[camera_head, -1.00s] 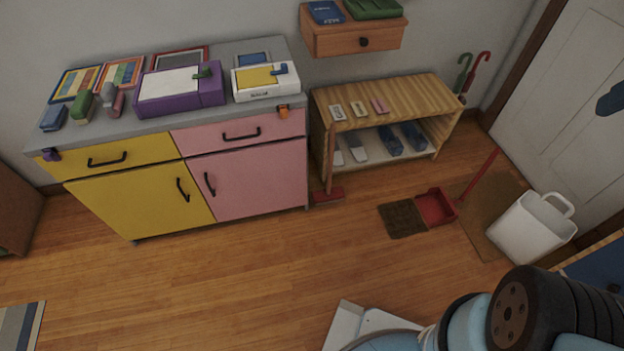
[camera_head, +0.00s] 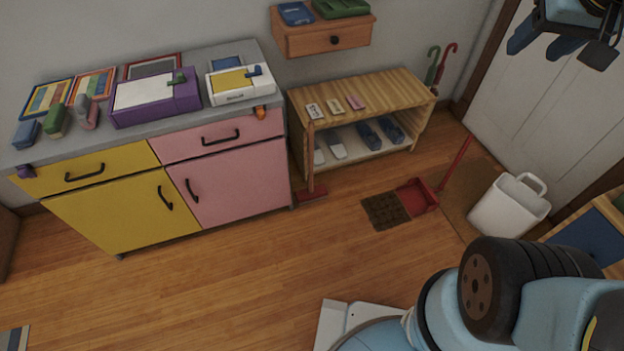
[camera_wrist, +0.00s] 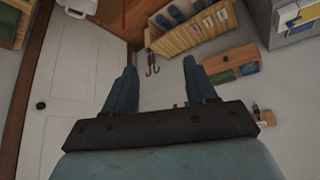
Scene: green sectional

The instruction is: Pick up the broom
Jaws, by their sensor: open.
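A red broom-like head (camera_head: 311,195) lies on the floor at the front left leg of the wooden shelf. A thin upright piece rises there, and I cannot tell whether it is a handle or the shelf leg. A red dustpan (camera_head: 421,195) with a long red handle (camera_head: 455,163) stands on the floor right of the shelf. My gripper (camera_head: 558,40) is at the top right, in front of the white door, high above and well apart from both. In the wrist view my gripper (camera_wrist: 160,72) has its fingers spread, with nothing between them.
A brown mat (camera_head: 386,211) lies beside the dustpan. A white bin (camera_head: 508,208) stands near the door (camera_head: 540,100). The yellow and pink cabinet (camera_head: 235,180) is at left.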

